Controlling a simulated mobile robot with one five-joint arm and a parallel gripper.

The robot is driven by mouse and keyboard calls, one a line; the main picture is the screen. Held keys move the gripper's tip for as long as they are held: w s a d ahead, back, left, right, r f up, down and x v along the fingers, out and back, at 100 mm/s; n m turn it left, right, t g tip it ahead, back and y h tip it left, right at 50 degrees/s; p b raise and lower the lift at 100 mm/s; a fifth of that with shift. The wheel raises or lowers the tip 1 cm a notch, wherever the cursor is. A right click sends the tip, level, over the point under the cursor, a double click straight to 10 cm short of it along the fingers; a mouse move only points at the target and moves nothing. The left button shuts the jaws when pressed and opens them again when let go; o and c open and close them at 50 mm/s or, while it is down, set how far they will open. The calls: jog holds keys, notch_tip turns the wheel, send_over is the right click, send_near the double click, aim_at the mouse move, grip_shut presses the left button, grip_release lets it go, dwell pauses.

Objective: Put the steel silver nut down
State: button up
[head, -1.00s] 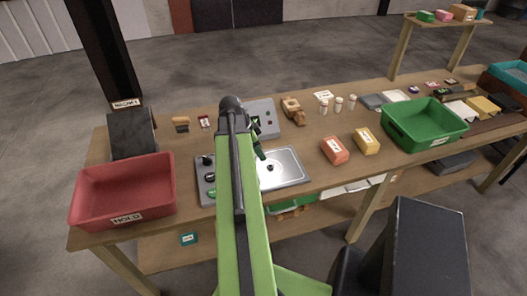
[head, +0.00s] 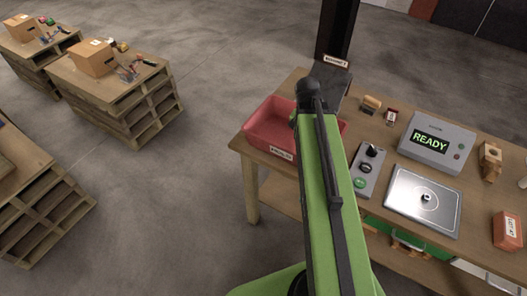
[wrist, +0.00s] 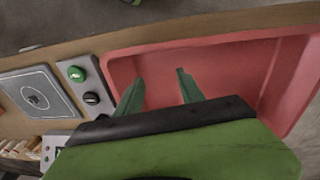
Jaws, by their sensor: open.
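A small dark, ring-like piece, which looks like the steel nut (head: 427,198), sits at the middle of the square silver plate (head: 405,203). It also shows small at the left of the wrist view (wrist: 37,100). My gripper (wrist: 158,80) is open, its two green fingers apart with nothing between them. It is over the red tray (wrist: 240,55), whose visible floor looks empty. In the head view the red tray (head: 262,132) is partly covered by my arm, which also hides the gripper.
A grey box with a lit READY display (head: 431,139) stands behind the plate. A switch panel (head: 368,172) with a green button lies between the tray and plate. An orange block (head: 506,230) is at right. Pallets with cartons (head: 95,58) stand at far left.

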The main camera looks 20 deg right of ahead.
jog(key=w+a+n+y, duration=0.1)
jog(key=a+n, duration=0.8)
jog(key=a, duration=1.3)
jog(key=shift+w, duration=0.6)
